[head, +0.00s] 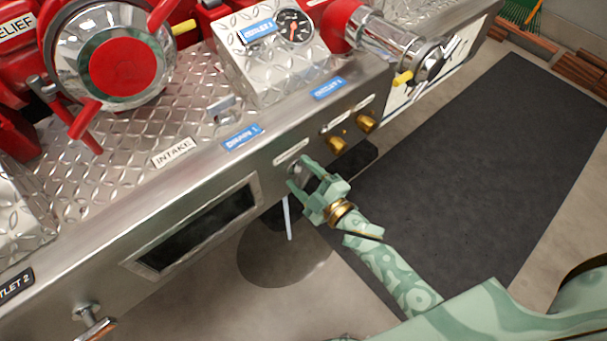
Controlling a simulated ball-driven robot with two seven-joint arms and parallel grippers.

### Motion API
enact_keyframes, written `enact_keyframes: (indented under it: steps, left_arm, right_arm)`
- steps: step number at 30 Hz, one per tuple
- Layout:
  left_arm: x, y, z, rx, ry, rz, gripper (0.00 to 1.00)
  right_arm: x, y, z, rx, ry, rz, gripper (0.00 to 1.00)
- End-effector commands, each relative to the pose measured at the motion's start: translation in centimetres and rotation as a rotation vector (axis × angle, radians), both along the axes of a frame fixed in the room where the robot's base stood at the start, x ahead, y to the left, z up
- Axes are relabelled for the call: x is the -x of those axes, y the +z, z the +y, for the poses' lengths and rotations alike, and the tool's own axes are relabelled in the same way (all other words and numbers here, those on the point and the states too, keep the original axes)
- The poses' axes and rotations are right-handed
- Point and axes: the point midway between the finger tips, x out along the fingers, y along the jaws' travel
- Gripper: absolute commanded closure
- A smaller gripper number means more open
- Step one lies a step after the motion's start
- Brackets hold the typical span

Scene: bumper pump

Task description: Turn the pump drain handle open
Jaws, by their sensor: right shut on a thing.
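My right gripper (301,174) comes in from the lower right and is at the front face of the metal pump panel (200,193). It is shut on a small grey metal handle (297,171) there, just below a white label strip and to the lower right of the blue "DRAIN 1" label (242,137). The fingers hide most of this handle, so its turn angle cannot be told. My left gripper is out of view.
Two brass knobs (367,122) stick out of the panel to the right of the gripper. A gauge (295,27) and a large red-capped intake (123,62) sit above. A chrome handle (90,322) protrudes at the lower left. A dark floor mat (480,160) lies at right.

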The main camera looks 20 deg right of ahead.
Motion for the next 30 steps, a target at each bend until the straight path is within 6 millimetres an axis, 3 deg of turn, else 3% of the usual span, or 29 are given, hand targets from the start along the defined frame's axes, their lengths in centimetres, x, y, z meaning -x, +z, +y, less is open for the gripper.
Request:
enact_keyframes:
  steps: [15,30]
  left_arm:
    - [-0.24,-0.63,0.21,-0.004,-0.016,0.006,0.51]
    - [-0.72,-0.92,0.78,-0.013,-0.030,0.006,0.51]
  right_arm:
    - [0.14,-0.52,0.10,0.417,0.001,-0.147,0.65]
    - [0.14,-0.54,0.09,0.585,0.001,-0.208,0.65]
